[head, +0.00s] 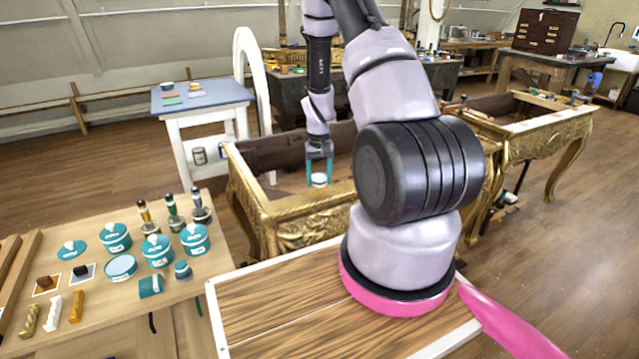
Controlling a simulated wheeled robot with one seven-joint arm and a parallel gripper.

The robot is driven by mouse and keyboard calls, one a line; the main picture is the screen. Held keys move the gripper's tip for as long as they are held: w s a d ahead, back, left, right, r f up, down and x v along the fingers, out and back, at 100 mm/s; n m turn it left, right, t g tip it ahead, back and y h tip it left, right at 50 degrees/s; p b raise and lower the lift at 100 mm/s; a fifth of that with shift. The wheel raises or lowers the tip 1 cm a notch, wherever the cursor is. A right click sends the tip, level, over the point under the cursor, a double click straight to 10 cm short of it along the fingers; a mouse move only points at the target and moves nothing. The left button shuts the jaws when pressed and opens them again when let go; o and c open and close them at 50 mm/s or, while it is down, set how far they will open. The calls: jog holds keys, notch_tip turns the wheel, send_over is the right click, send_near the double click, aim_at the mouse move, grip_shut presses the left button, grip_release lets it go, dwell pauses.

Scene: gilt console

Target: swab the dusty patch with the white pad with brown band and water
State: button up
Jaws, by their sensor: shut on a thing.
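My gripper (319,172), with two teal fingers, points down over the left part of the gilt console (305,230). It is shut on a small round white pad (319,181), held between the fingertips. A darker band shows on the pad, but it is too small to make out well. I cannot tell whether the pad touches the console. I cannot make out the dusty patch; my arm hides the middle of the console. An open teal dish (121,267) with a pale blue top stands on the wooden bench at left; I cannot tell whether it holds water.
The wooden bench (110,325) at left holds several teal lidded pots (157,250), brushes in jars (174,212), and small blocks (76,306). A white table with a blue top (200,96) stands behind. Open floor (560,250) lies at right.

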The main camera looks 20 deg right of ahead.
jog(key=shift+r, duration=2.3)
